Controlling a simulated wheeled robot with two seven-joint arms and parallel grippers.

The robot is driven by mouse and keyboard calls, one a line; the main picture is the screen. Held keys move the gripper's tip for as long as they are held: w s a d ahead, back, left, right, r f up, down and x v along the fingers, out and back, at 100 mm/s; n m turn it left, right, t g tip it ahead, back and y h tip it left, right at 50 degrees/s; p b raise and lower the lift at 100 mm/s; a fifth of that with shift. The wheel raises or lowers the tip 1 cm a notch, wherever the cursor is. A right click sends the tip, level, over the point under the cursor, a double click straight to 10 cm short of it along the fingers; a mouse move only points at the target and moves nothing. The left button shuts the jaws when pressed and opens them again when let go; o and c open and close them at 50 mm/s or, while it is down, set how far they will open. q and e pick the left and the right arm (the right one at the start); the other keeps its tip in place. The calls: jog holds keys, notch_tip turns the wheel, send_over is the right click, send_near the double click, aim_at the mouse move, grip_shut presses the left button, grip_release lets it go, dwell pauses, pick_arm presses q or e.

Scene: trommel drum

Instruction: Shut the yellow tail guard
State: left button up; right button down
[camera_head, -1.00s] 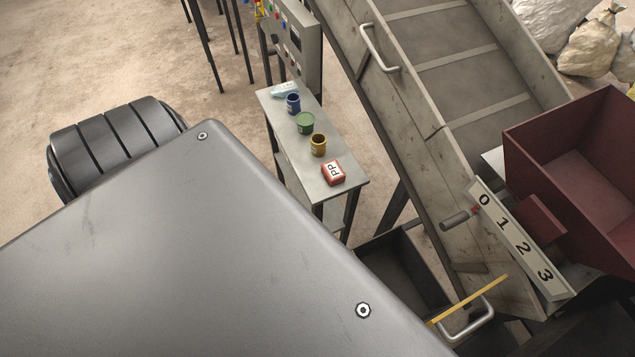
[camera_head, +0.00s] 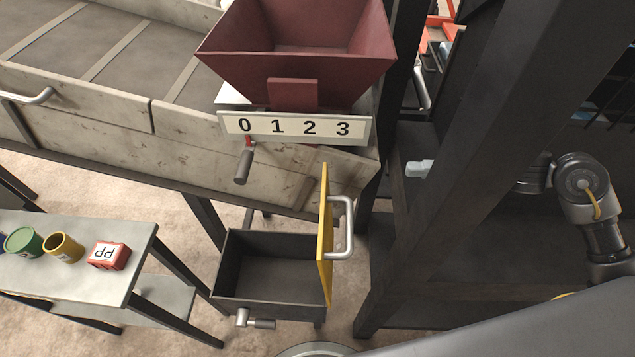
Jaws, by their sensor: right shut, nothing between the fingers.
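The yellow tail guard (camera_head: 325,240) shows almost edge-on, upright, as a narrow yellow panel at the right side of a dark open bin (camera_head: 232,270). It stands swung out from the trommel frame, with a grey bar handle (camera_head: 348,228) on its right face. My right gripper (camera_head: 416,168) is shut and empty. Its pale tips show to the right of the handle and higher in the picture, apart from it. A dark slanted post hides the part between the tips and my right wrist. My left gripper is out of view.
The dark slanted post (camera_head: 480,130) stands between the guard and my right arm. A red hopper (camera_head: 300,50) sits above a 0-to-3 scale plate (camera_head: 294,127) with a lever (camera_head: 243,166). A side table (camera_head: 125,250) with cans and a red box is at left.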

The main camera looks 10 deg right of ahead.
jog(key=p, duration=0.5)
send_near(327, 171)
jog(key=x, duration=0.5)
jog(key=shift+w+a+f, duration=0.15)
jog(key=shift+w+a, duration=0.1)
jog(key=shift+w, duration=0.15)
jog(key=shift+w+a+f, duration=0.15)
jog(key=shift+a+f, duration=0.05)
jog(key=shift+a, duration=0.35)
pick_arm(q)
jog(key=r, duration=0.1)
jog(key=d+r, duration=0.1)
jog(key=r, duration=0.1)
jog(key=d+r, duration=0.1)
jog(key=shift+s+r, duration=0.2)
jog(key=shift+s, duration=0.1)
